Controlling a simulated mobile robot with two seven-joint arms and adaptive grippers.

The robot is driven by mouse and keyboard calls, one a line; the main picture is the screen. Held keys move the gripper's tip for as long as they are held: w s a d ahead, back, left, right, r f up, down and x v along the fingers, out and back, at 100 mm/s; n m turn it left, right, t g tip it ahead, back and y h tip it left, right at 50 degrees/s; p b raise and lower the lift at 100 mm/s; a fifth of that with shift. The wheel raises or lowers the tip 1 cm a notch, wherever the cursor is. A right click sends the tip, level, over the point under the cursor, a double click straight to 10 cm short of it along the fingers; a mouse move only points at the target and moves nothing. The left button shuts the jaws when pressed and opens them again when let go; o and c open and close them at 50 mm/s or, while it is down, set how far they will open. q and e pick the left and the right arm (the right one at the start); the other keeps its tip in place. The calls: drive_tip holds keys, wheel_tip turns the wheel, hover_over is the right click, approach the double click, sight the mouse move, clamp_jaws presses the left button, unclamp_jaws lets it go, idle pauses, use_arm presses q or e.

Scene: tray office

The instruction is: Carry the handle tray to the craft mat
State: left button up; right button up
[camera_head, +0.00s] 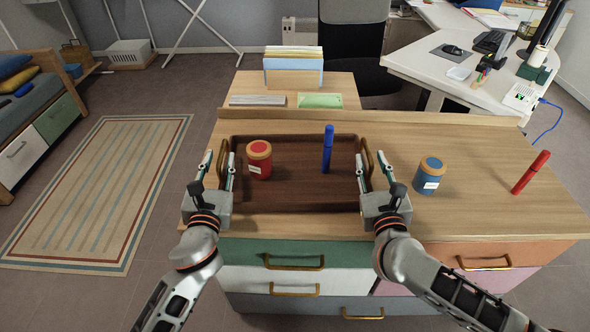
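The handle tray (290,195) is dark brown and rectangular, with a brass handle at its left end (223,158) and one at its right end (367,158). It rests on the wooden cabinet top. A red jar with an orange lid (259,165) and an upright blue marker (327,150) stand in it. My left gripper (218,160) is at the left handle, fingers apart on either side of it. My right gripper (374,163) is at the right handle, fingers also apart. Contact with the handles cannot be made out. No craft mat is clearly recognisable.
A blue jar (429,174) and a red marker (530,172) stand on the cabinet top (470,210) right of the tray. Behind the tray are a raised wooden edge, a grey keyboard-like item (257,100), a green item (320,101) and a file holder (293,75).

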use_arm(q)
drive_tip(key=shift+w, duration=0.75)
use_arm(e)
drive_tip(key=shift+w, duration=0.8)
use_arm(q)
drive_tip(key=shift+c, duration=0.3)
use_arm(e)
drive_tip(key=shift+c, duration=0.3)
use_arm(q)
clamp_jaws()
use_arm(e)
clamp_jaws()
use_arm(q)
drive_tip(key=shift+r, duration=0.15)
use_arm(e)
drive_tip(key=shift+r, duration=0.1)
